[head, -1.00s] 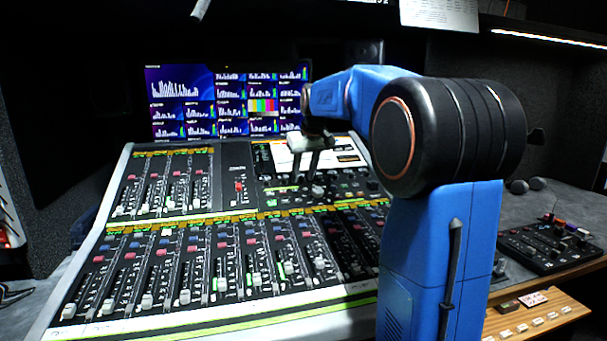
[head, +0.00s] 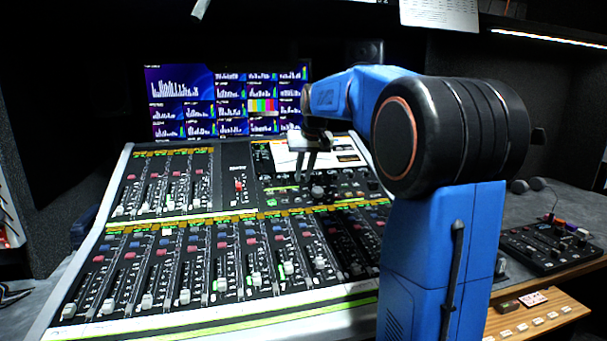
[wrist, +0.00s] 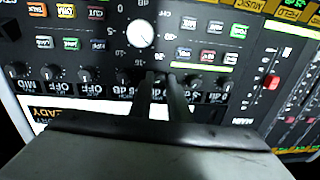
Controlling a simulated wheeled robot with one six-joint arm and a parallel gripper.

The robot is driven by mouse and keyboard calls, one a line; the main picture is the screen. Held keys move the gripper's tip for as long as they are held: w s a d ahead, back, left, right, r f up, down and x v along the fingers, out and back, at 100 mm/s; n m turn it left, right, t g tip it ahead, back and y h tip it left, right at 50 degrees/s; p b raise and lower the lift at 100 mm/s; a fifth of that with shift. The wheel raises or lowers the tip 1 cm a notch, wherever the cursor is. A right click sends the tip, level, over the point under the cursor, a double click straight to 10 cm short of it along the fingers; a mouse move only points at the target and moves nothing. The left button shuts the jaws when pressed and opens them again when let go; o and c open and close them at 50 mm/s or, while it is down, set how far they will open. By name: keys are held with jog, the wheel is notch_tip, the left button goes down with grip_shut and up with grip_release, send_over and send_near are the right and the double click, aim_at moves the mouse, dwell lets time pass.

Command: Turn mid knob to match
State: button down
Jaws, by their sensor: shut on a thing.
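My gripper (head: 303,173) reaches down to the upper middle of the mixing console (head: 232,160). In the wrist view its two dark fingers (wrist: 161,78) are close together at a row of small black knobs, shut on one of them. That knob, the mid knob, is mostly hidden between the fingertips, and I cannot read its pointer. Neighbouring small knobs stand on both sides, one at the left (wrist: 84,74) and one at the right (wrist: 222,83). A display strip with "OFF" and "dB" readings runs beside the row, upside down and partly covered by my gripper.
A large round white-topped knob (wrist: 140,33) with a printed scale stands just beyond the fingertips. Lit buttons (wrist: 66,11) and a red fader cap (wrist: 271,82) are nearby. A monitor (head: 228,98) stands behind the console; a small control box (head: 548,245) is at the right.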

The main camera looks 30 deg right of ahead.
jog(key=m, duration=0.4)
jog(key=shift+m+t+h, duration=0.3)
jog(key=shift+m, duration=2.5)
jog(key=c, duration=1.7)
grip_release()
jog(key=shift+o, duration=0.2)
jog(key=shift+s, duration=0.1)
jog(key=v, duration=1.7)
jog(key=shift+r, duration=0.2)
jog(key=shift+s, duration=0.1)
